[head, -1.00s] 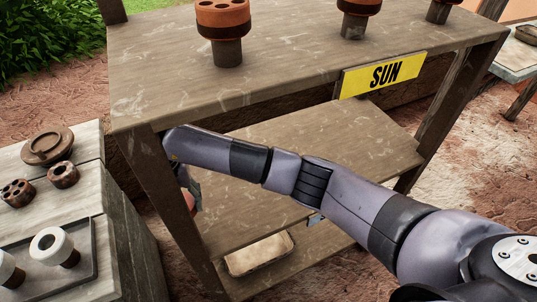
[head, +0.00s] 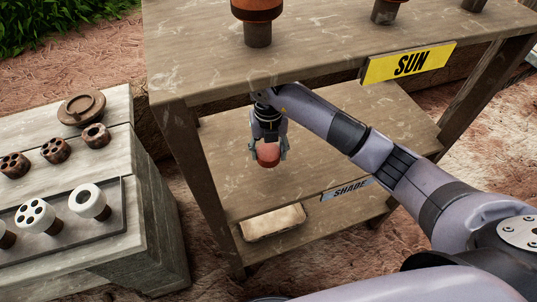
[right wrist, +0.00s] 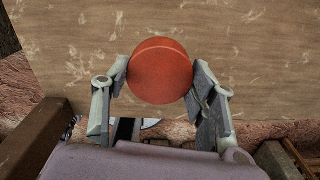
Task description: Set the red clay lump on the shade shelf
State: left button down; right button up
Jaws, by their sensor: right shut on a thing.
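The red clay lump (head: 268,154) is round and held between the fingers of my right gripper (head: 268,150). The lump (right wrist: 160,70) also shows in the right wrist view, with a finger of the right gripper (right wrist: 160,84) against each side. The shade shelf (head: 320,160) is the lower wooden board, with a pale "SHADE" label (head: 347,189) on its front edge. In the head view the lump appears over this board, below the upper board; I cannot tell whether it touches it. My left gripper is not in view.
The upper board (head: 230,60) bears a yellow "SUN" sign (head: 408,63) and several clay pieces, close above my right arm. A pale slab (head: 273,222) sits lower down.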

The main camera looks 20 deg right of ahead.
aim_at(268, 152)
jog(key=shift+f, duration=1.7)
jog(key=shift+f, duration=0.1)
jog(key=o, duration=1.4)
jog(key=shift+o, duration=0.2)
jog(key=shift+r, duration=3.9)
